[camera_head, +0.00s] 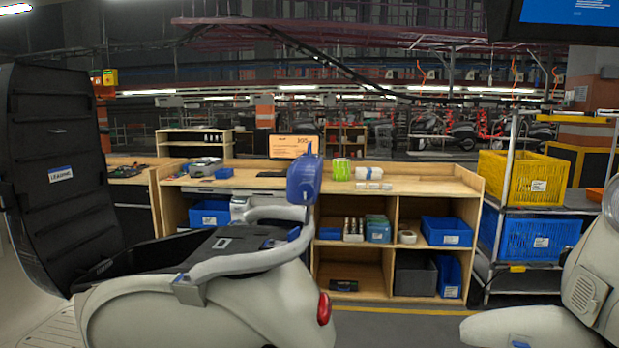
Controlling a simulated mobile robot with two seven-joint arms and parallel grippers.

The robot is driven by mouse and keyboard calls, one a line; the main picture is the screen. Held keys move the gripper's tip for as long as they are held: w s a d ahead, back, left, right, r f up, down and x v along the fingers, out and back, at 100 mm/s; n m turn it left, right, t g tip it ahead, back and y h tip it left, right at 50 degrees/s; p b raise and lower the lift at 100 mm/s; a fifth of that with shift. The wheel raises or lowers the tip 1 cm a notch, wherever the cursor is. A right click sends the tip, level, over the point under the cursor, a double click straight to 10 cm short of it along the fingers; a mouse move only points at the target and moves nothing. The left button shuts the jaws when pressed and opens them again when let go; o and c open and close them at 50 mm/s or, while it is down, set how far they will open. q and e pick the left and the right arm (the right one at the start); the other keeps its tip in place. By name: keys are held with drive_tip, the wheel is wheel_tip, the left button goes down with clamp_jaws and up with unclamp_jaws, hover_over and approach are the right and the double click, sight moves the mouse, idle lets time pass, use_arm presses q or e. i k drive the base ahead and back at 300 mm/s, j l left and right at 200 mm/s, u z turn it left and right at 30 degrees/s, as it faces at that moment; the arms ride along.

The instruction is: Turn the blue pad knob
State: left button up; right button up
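A blue pad (302,182) stands upright at the rear of a cream scooter (220,310), near the middle of the view. It is fixed to a grey curved rail (250,262) that runs around the scooter's rear. A thin blue tip rises from the top of the pad. I cannot make out a separate knob on it; any knob on its far side is hidden. The scooter's black seat (50,150) is tipped up at the left, with a white and blue label. Neither of my grippers is in view.
A wooden workbench (430,183) with shelves and blue bins (446,231) stands behind the scooter. A rack with a yellow crate (523,177) and a blue crate (535,238) is at the right. Another cream scooter body (590,270) fills the right edge. Floor shows between the scooters.

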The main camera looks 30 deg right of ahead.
sight(304, 191)
drive_tip(key=l+z, duration=0.2)
drive_tip(key=z, duration=0.2)
drive_tip(key=k+l+z, duration=0.1)
drive_tip(key=l+z, duration=0.2)
drive_tip(key=z, duration=0.15)
drive_tip(key=i+l+z, duration=0.1)
drive_tip(key=l+z, duration=0.2)
drive_tip(key=l, duration=1)
drive_tip(key=i+l, duration=0.1)
drive_tip(key=l, duration=0.35)
